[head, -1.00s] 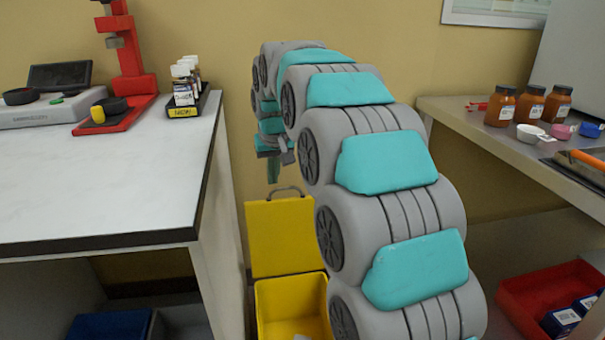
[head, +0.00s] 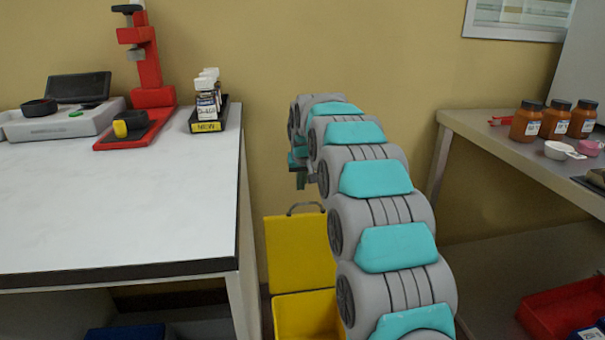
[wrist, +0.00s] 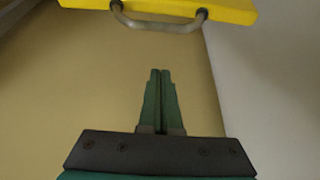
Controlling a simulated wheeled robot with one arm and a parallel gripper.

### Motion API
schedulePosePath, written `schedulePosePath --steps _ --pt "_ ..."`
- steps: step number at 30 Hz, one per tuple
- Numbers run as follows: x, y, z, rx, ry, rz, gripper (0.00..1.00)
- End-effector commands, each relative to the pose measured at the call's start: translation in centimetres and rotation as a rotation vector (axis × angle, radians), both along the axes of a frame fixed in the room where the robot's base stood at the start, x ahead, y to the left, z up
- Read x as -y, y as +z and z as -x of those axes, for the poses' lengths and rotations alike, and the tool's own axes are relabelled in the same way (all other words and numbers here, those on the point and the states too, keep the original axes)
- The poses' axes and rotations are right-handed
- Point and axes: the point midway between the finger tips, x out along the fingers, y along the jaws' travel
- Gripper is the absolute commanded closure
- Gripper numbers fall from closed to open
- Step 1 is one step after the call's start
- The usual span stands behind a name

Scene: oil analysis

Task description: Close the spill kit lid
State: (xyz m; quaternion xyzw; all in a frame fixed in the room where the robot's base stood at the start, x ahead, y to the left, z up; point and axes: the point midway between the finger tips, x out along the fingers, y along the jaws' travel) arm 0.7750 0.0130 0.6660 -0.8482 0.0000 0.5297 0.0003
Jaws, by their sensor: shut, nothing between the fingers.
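The yellow spill kit stands on the floor between the two benches. Its lid (head: 300,255) is open and stands upright behind the yellow box (head: 305,316), with a grey handle (head: 305,207) on its top edge. The box is cut by the lower frame edge and partly hidden by my arm. My gripper (head: 301,184) is above the lid handle in the head view, partly hidden by my arm. In the wrist view my gripper (wrist: 160,72) has its green fingers together and empty. The lid (wrist: 180,8) and handle (wrist: 158,24) show at the top, apart from the fingertips.
A white bench (head: 120,190) with a red stand (head: 150,75) and a tray of small bottles (head: 208,118) is on the left. A grey bench (head: 500,150) with amber bottles (head: 555,120) is on the right, above a red bin (head: 565,310). The wall is close behind the kit.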

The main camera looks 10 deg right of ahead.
Motion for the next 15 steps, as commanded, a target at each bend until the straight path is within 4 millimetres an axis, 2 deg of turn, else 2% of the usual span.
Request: schedulePosePath --steps 3,15 --pt "0.0 -1.7 -0.9 0.0 0.0 0.0 1.0" --pt "0.0 -1.7 2.6 0.0 0.0 0.0 1.0"
